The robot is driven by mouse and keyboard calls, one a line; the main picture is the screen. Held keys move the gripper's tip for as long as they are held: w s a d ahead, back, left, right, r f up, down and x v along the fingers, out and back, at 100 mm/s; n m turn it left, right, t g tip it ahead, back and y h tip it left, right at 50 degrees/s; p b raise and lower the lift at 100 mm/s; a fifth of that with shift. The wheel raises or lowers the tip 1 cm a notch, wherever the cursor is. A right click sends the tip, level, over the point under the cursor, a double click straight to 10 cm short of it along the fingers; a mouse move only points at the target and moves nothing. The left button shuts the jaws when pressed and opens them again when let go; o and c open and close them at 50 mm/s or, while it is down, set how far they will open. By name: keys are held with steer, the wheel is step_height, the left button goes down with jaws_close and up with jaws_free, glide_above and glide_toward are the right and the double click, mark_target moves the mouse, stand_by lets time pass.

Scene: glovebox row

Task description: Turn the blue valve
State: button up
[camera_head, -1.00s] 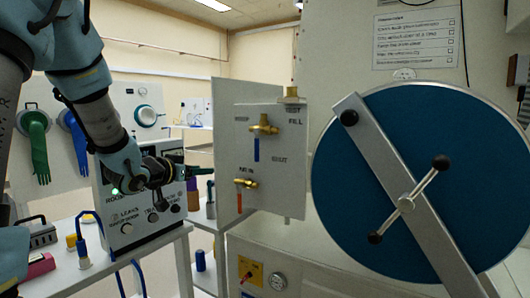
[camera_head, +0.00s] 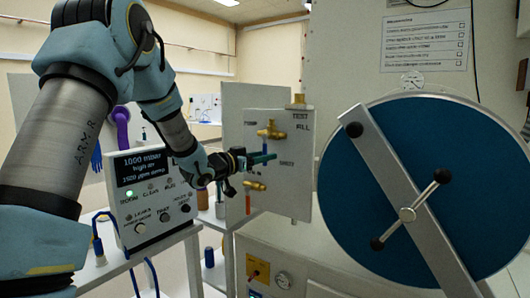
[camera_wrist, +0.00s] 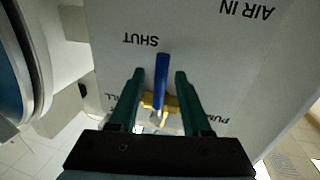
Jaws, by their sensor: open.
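The upper brass valve (camera_head: 271,131) sits on the white panel. Its blue lever (camera_head: 264,147) hangs down and is mostly covered by my gripper in the head view. In the wrist view the blue lever (camera_wrist: 161,82) stands between the two green fingers, with a gap to each side, below the SHUT label. My gripper (camera_head: 264,158) is open, its fingers straddling the lever. It also shows in the wrist view (camera_wrist: 158,76). Whether a finger touches the lever I cannot tell.
A lower brass valve (camera_head: 254,186) with an orange lever (camera_head: 248,204) sits just below my gripper. A big blue round door (camera_head: 400,130) with a grey bar stands to the right. A control box (camera_head: 153,190) with a display stands left of the panel.

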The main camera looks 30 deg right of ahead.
steer(key=shift+w+d, duration=0.1)
steer(key=shift+d, duration=0.3)
jaws_close()
stand_by(1.2)
